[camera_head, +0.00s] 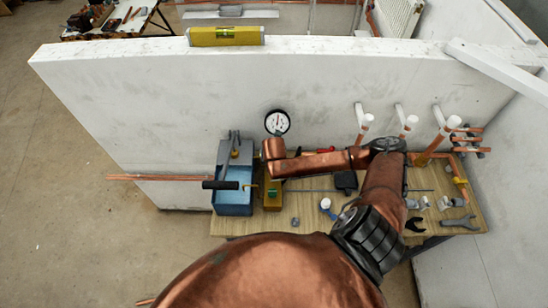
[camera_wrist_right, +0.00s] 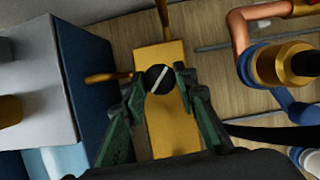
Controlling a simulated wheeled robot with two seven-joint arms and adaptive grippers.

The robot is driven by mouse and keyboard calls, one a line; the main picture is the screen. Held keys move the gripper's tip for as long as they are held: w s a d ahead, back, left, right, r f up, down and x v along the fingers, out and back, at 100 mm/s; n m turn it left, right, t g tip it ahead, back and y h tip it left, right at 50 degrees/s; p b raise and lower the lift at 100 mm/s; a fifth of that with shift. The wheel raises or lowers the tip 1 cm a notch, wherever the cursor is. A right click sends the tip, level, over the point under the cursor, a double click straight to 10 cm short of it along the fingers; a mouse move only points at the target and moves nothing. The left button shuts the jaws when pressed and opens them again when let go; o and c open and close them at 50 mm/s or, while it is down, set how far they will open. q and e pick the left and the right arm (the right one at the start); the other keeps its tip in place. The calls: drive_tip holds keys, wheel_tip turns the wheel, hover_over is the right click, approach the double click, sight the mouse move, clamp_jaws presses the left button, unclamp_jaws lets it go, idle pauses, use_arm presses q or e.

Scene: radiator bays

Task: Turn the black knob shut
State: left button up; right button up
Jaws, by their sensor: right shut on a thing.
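The black knob (camera_wrist_right: 158,79) is round with a white line across its top, and sits on a yellow block. The white line lies diagonal to the block's length. In the right wrist view my right gripper (camera_wrist_right: 159,81) has its two green fingers closed around the knob, one on each side. The same yellow block (camera_head: 272,197) shows in the head view beside a blue tank (camera_head: 233,202). There my copper-coloured right arm reaches over the bench to just above the block, and the knob cannot be made out. My left gripper is not in view.
A gauge (camera_head: 277,122) stands behind my right wrist. The wooden bench (camera_head: 300,209) holds tools and fittings, with copper pipes rising at its right. A brass fitting (camera_wrist_right: 290,65) is right of the gripper. A white wall with a yellow level (camera_head: 225,36) stands behind.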

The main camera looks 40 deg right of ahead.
drive_tip(key=m+p, duration=0.2)
drive_tip(key=m+g+h+p, duration=0.1)
drive_tip(key=m+p, duration=0.1)
drive_tip(key=p, duration=0.1)
drive_tip(key=m+g+p, duration=0.1)
drive_tip(key=m+p, duration=0.1)
drive_tip(key=p, duration=0.1)
drive_tip(key=shift+w+a+r, duration=0.15)
drive_tip(key=shift+r, duration=0.1)
drive_tip(key=shift+w+f+m+g+h+p, duration=0.1)
drive_tip(key=shift+m+g+h+p, duration=0.15)
drive_tip(key=shift+m+p, duration=0.6)
drive_tip(key=shift+f+m+g+h+p, duration=0.15)
drive_tip(key=shift+m+g+p, duration=0.2)
drive_tip(key=shift+m+p, duration=0.45)
drive_tip(key=shift+m, duration=0.25)
drive_tip(key=o, duration=1.2)
drive_tip(key=shift+c, duration=0.2)
